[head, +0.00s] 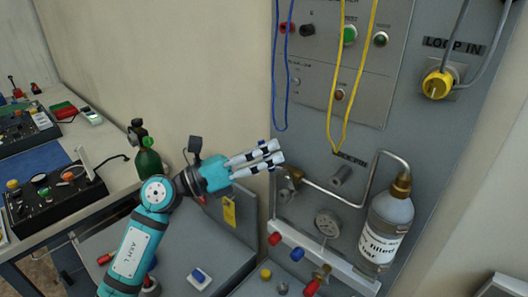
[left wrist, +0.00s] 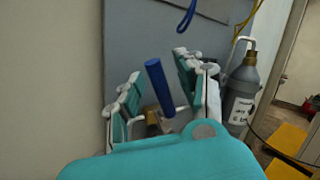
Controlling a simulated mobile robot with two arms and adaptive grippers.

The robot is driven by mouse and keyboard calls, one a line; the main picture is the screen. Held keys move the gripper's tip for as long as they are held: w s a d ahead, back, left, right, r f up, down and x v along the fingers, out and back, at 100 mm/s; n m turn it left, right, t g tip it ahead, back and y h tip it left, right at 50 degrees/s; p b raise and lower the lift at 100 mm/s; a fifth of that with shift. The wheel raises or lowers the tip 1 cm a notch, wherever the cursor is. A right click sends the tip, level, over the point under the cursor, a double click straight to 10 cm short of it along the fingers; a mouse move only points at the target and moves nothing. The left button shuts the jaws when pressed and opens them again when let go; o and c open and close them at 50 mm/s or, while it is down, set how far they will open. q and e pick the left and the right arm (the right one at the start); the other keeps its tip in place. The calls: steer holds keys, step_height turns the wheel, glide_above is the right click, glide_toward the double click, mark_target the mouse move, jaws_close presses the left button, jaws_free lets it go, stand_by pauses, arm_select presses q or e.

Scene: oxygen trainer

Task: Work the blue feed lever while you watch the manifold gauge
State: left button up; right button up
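The blue feed lever (left wrist: 159,86) stands up between the two fingers of my left gripper (left wrist: 157,88) in the left wrist view, with a gap on each side. The gripper is open. A brass fitting (left wrist: 153,122) shows below the lever. In the head view my left gripper (head: 279,152) reaches to the panel just above a brass valve (head: 290,177); its fingers mostly hide the lever there. A round gauge (head: 328,222) sits low on the panel, right of the valve; its reading is too small to tell. My right gripper is not in view.
A clear labelled bottle (head: 387,230) hangs at the right on a bent metal pipe (head: 335,195). Blue (head: 281,80) and yellow (head: 345,80) cables hang above the gripper. Red and blue fittings (head: 297,254) line a ledge below. A green cylinder (head: 149,162) stands on the left bench.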

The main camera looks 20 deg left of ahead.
arm_select(q)
steer(key=v, duration=1.2)
steer(key=shift+r, duration=0.1)
stand_by(6.7)
